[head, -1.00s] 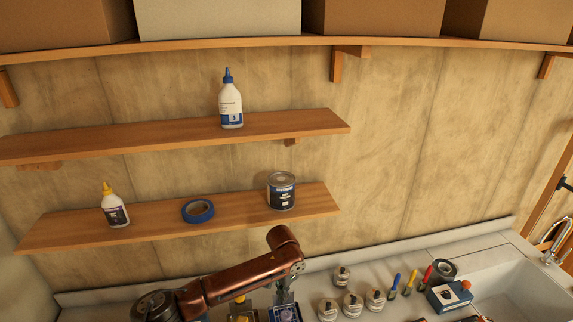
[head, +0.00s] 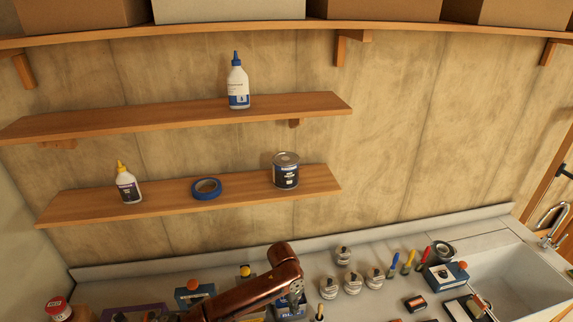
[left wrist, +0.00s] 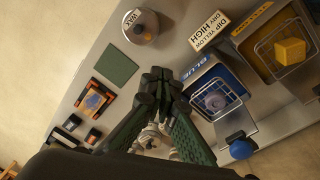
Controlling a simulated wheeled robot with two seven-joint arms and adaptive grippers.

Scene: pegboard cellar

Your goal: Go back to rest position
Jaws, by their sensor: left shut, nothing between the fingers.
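My left arm reaches in over the counter (head: 395,262) from the bottom of the head view. My left gripper shows in the left wrist view (left wrist: 158,78), its dark green fingers together with nothing between them. It hangs over the counter, left of a blue tray (left wrist: 192,98) with a wire basket. In the head view the gripper is mostly hidden behind my copper-coloured arm link. My right gripper is not in view.
A lower shelf (head: 240,192) holds a yellow-capped bottle (head: 127,185), blue tape (head: 206,189) and a can (head: 286,171). An upper shelf (head: 150,116) holds a blue-capped bottle (head: 238,83). Several round knobbed items (head: 328,289) stand right of my arm. A sink (head: 515,280) is at right.

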